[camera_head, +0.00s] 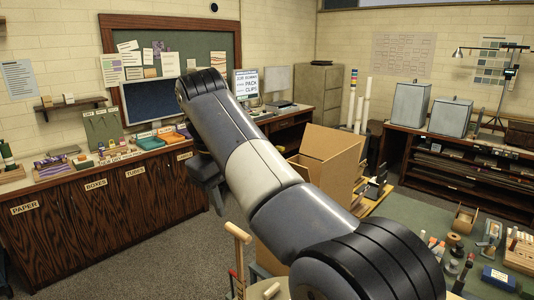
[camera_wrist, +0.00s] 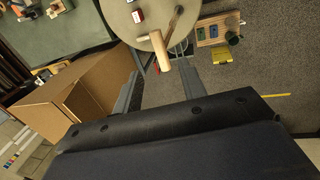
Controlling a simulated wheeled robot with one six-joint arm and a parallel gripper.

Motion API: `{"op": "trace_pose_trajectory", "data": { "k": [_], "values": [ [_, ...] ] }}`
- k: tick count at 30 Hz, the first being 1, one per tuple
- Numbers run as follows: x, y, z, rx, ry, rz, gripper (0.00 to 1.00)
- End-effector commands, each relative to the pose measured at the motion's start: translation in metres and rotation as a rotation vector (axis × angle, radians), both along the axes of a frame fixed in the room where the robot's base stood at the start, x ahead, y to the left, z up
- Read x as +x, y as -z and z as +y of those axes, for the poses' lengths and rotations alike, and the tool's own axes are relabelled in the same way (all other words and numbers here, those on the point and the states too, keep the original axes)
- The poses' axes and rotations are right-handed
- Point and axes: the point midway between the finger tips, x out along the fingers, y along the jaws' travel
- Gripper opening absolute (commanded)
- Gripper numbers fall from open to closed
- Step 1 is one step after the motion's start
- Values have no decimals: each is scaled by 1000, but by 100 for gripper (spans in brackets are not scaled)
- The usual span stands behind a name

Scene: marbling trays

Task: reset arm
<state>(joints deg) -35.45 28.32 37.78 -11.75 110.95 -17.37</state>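My arm stretches across the middle of the head view, and my gripper (camera_head: 207,182) shows partly beyond it, left of centre, in front of the wooden cabinets. Much of it is hidden by the arm. In the wrist view my gripper (camera_wrist: 161,75) has its two grey fingers spread apart with nothing held between them. A light wooden handle (camera_wrist: 159,52) shows beyond the gap between the fingers; I cannot tell how far off it is.
An open cardboard box (camera_head: 318,160) stands right of my arm. A green-topped table (camera_head: 415,215) with small tools is at lower right. A labelled cabinet (camera_head: 110,205) lines the left wall. A round stool top (camera_wrist: 125,18) is near the wooden handle. Grey carpet (camera_head: 190,260) lies clear at lower left.

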Motion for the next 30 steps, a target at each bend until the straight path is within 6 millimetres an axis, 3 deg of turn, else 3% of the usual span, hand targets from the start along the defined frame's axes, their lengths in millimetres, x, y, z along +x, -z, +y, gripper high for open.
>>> {"op": "trace_pose_trajectory", "data": {
  "k": [16, 30],
  "values": [
    [10, 71, -10, -2, 2, 2, 40],
    [12, 83, -11, 0, 1, 0, 40]
  ]
}}
